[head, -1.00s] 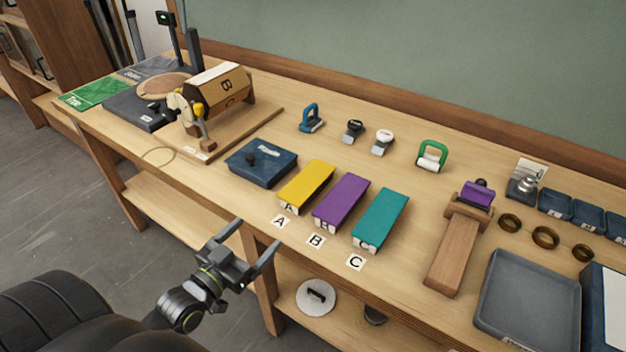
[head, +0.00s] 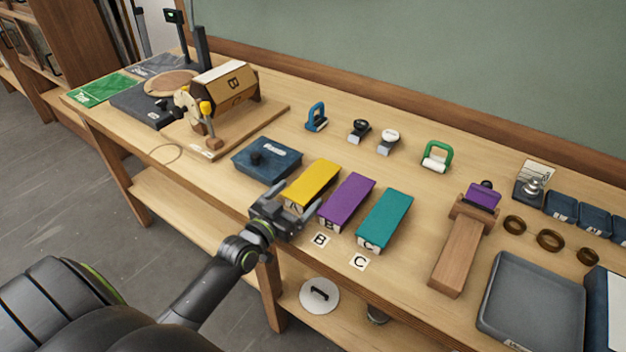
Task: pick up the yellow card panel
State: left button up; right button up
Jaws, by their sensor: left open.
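The yellow card panel (head: 314,182) lies flat on the workbench, leftmost in a row of three, with its near end marked A. My left gripper (head: 296,201) is open at the near end of the yellow panel, its fingers pointing toward it. One finger is near the panel's left side and the other is by the gap toward the purple panel. I cannot tell whether the fingers touch the panel. The gripper hides the A label on the bench. My right gripper is not in view.
The purple panel (head: 347,200) lies close to the right of the yellow one, and the teal panel (head: 385,219) is beyond it. A dark blue box (head: 267,160) with a knob sits to the left. A wooden stand (head: 459,250) and grey tray (head: 535,305) are farther right.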

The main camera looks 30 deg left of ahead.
pick_arm(q)
jog(key=shift+w, duration=0.7)
jog(key=c, duration=1.1)
jog(key=shift+o, duration=0.2)
jog(key=shift+r, duration=0.15)
